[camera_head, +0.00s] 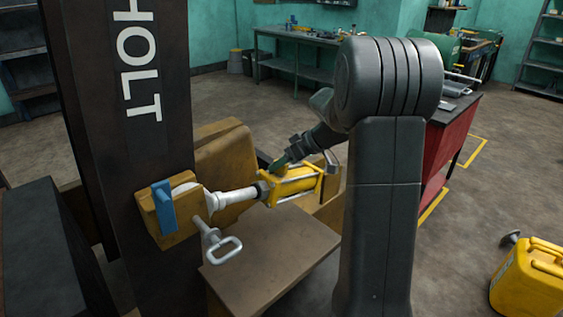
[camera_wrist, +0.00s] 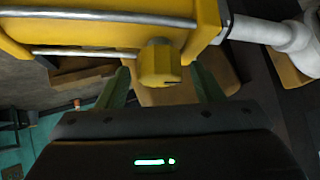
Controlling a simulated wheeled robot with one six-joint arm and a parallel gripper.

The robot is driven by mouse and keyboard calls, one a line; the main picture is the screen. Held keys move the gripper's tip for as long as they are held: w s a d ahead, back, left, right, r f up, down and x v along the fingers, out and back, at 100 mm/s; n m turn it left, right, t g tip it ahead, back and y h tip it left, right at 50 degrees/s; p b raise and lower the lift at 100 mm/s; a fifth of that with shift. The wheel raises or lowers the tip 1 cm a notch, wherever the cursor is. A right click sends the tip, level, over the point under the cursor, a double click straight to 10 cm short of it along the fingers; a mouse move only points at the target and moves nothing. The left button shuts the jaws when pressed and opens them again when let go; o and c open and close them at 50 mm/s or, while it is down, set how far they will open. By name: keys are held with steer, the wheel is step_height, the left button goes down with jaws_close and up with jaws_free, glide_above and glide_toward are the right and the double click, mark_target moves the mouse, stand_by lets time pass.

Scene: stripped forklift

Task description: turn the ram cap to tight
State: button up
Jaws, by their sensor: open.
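The ram is a yellow cylinder (camera_head: 292,185) with silver tie rods and a pale rod, lying in front of the dark mast marked HOLT. In the wrist view the ram body (camera_wrist: 110,30) crosses the top. The ram cap (camera_wrist: 160,62), a yellow faceted knob, sticks out from its side. My gripper (camera_wrist: 160,75) is open, with one green finger left of the cap and one right of it. Gaps show on both sides, so the fingers appear not to touch it. In the head view my gripper (camera_head: 275,164) is at the ram, and I cannot make out the cap there.
A blue piece (camera_head: 164,206) and a grey loop handle (camera_head: 222,248) are at the ram's rod end. A brown block (camera_head: 270,260) stands below. A red cabinet (camera_head: 445,140) is behind my arm. A yellow can (camera_head: 530,280) stands on the floor at right.

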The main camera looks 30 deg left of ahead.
steer(key=shift+s+a+f, duration=0.1)
steer(key=shift+a+f, duration=0.25)
steer(key=shift+c, duration=0.2)
steer(key=c, duration=0.9)
steer(key=shift+c, duration=0.2)
